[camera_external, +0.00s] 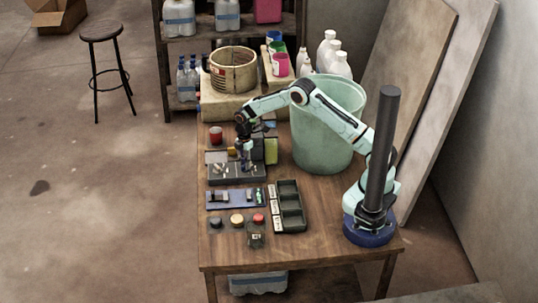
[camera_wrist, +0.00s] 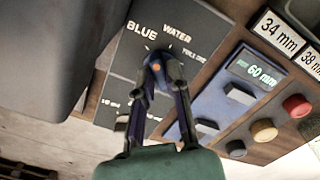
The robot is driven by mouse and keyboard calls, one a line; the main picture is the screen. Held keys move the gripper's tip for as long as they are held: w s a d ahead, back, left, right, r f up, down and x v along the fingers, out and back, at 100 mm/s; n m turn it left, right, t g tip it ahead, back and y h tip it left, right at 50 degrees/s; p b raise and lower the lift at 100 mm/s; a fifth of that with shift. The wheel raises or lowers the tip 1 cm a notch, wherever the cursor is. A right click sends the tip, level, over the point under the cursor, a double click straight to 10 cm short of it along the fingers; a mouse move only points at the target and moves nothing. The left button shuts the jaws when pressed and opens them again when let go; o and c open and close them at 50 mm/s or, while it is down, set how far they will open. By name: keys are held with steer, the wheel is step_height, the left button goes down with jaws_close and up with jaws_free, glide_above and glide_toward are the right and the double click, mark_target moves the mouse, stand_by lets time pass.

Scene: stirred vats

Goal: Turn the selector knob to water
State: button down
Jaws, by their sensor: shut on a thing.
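A dark selector panel (camera_external: 222,179) lies on the table; in the wrist view the panel (camera_wrist: 125,65) carries the labels "BLUE", "WATER" and a third to the right that is hard to read. My gripper (camera_external: 244,152) points down over this panel. In the wrist view my gripper (camera_wrist: 160,75) is shut on the selector knob (camera_wrist: 156,66), whose small orange-brown spot shows between the fingertips. The fingers hide most of the knob, and I cannot tell which label it points to. "WATER" is just above the fingertips in that view, "BLUE" to the upper left.
A blue-grey panel (camera_wrist: 222,108) with a "60 mm" display sits beside the selector panel. Red (camera_wrist: 297,106) and yellow (camera_wrist: 264,130) buttons are close by. A compartment tray (camera_external: 290,207) and a large green bucket (camera_external: 322,140) stand to the right. A red cup (camera_external: 216,134) stands behind.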

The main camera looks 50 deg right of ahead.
steer(key=m, duration=0.4)
steer(key=shift+m, duration=2)
steer(key=c, duration=1.1)
jaws_free()
step_height(320, 180, up, 12)
